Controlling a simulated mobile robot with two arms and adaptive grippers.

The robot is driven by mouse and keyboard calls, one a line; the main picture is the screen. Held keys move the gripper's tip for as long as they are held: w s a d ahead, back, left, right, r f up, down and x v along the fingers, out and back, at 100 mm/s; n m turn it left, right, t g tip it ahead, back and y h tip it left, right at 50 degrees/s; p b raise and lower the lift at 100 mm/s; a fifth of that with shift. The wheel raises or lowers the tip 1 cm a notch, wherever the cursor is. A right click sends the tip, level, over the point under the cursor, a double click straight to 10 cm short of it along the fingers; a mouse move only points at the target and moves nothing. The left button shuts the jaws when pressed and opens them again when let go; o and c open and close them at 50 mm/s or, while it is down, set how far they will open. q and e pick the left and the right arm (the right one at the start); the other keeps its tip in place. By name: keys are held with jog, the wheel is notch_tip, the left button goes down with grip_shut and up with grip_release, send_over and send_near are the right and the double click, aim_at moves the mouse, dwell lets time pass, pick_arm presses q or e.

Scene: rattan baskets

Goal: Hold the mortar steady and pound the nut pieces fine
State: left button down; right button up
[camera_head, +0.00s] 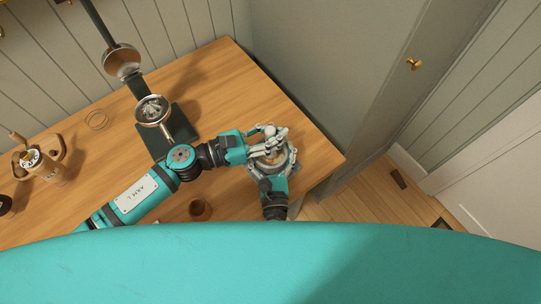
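A grey round mortar (291,157) stands near the right end of the wooden table, mostly covered by my grippers. A patch of its brownish inside shows between the fingers; nut pieces cannot be made out. My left gripper (270,140) reaches in from the left, its pale fingers over the mortar's top. Its fingers look bent together, but whether they are shut on a pestle is hidden. My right gripper (272,171) comes from the front, with fingers at the mortar's near side. Its grip is too small and covered to tell. No pestle can be made out.
A citrus press with a black base (182,122) and metal bowl (152,110) stands behind my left arm. A small brown cup (200,209) is near the front. The wooden table (235,75) is clear at the back right.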

pick_arm(q)
jog(key=shift+f, duration=1.3)
jog(key=shift+r, duration=1.4)
jog(key=shift+f, duration=0.15)
jog(key=shift+f, duration=1.3)
notch_tip(320, 180, up, 10)
